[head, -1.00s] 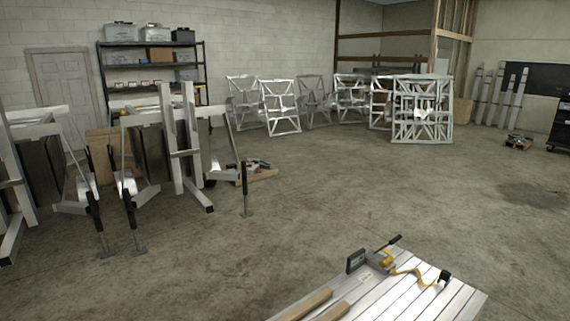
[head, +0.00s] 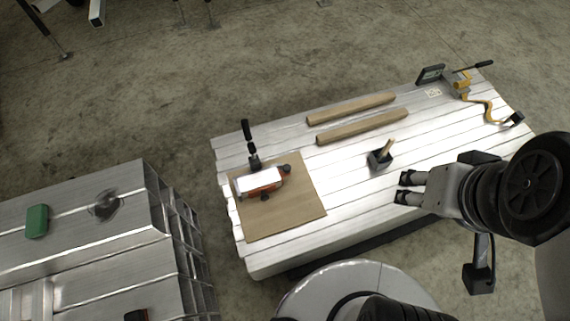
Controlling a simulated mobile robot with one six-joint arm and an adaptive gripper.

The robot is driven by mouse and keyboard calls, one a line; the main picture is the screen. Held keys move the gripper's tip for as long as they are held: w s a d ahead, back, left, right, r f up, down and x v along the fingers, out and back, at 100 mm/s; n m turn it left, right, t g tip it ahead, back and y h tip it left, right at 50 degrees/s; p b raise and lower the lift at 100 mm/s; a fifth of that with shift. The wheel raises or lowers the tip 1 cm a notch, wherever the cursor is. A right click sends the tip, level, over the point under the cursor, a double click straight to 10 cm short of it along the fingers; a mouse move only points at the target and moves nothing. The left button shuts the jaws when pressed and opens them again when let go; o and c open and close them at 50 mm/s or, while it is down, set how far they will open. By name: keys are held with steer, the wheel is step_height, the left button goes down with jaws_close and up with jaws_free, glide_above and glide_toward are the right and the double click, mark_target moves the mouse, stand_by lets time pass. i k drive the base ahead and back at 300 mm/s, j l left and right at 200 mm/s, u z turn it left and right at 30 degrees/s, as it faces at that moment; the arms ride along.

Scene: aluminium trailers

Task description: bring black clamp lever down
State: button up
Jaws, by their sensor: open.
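A clamp with a black lever (head: 246,131) stands at the left end of the slatted aluminium bench (head: 345,212), by the back edge of a brown board. The lever points up, leaning slightly left, above a dark clamp base (head: 254,162). My gripper (head: 404,188) is at the right of the bench, open and empty, its black fingertips pointing left. It is well apart from the lever. A red-brown tool with a white top (head: 262,181) lies just in front of the clamp; whether they touch is unclear.
A brown board (head: 290,213) lies under the tool. Two wooden bars (head: 362,126), a black holder (head: 380,159) and a yellow device with another black handle (head: 462,80) are on the bench. A metal structure (head: 80,240) with a green block stands left. Bare bench lies between board and gripper.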

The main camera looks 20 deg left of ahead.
mark_target(251, 147)
steer(key=u, duration=1.35)
steer(key=l+u, duration=0.25)
steer(key=l, duration=0.2)
